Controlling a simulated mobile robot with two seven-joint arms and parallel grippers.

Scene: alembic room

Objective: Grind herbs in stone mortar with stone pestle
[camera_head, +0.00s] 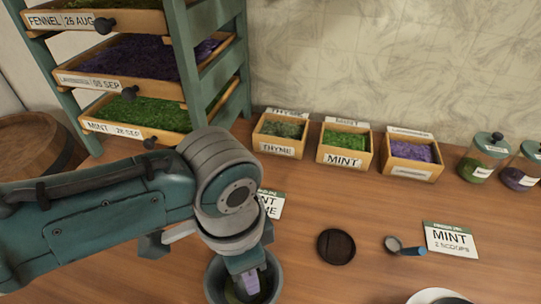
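A dark grey round bowl, which looks like the stone mortar (211,283), stands at the bottom edge of the head view and is partly cut off. Some green matter shows inside it. My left arm comes in from the left, and my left gripper (248,281) points down over and into the bowl's opening. A pale, purplish-grey piece shows at its tip; I cannot tell whether it is a finger or the pestle. The arm hides much of the bowl's back. No separate pestle can be made out. My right gripper is not in view.
Labelled wooden boxes of thyme (281,135), mint (344,143) and purple herb (411,155) line the wall, beside glass jars (484,157). A drawer rack (190,75) stands at left. A dark round dish (336,247), small scoop (405,247), mint card (451,240) and white dish (438,295) lie right.

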